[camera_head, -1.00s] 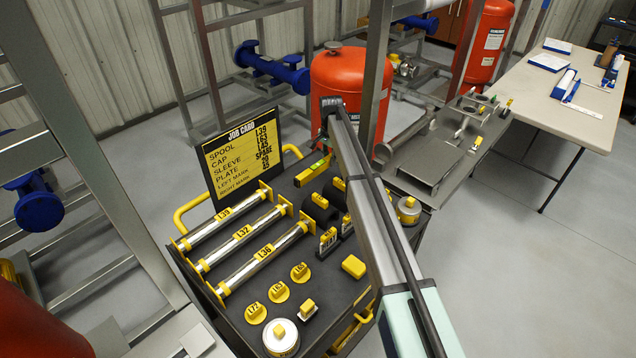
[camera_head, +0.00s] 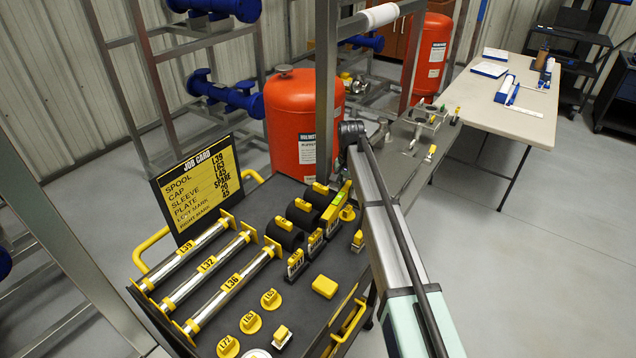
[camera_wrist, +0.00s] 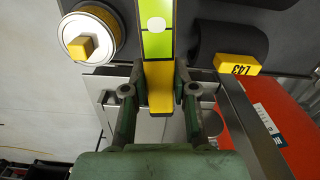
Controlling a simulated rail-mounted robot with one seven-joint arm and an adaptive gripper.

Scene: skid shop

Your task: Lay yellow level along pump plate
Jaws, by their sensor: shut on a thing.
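The yellow level (camera_head: 337,205), with a green face, shows left of my arm, over the right side of the black cart top near the sleeves. In the wrist view the level (camera_wrist: 157,42) points away from my gripper (camera_wrist: 158,95), whose fingers are shut on its yellow near end. My arm hides the gripper in the head view. Whether the level touches anything below cannot be told. A grey metal plate surface (camera_head: 408,155), which looks like the pump plate, lies beyond the cart, partly behind my arm.
The black cart (camera_head: 262,210) carries labelled spools (camera_head: 205,265), black sleeves (camera_head: 283,232) and yellow caps (camera_head: 271,299). A job card (camera_head: 197,190) stands at its left. A red tank (camera_head: 303,120) rises behind. A pale table (camera_head: 525,115) stands at right.

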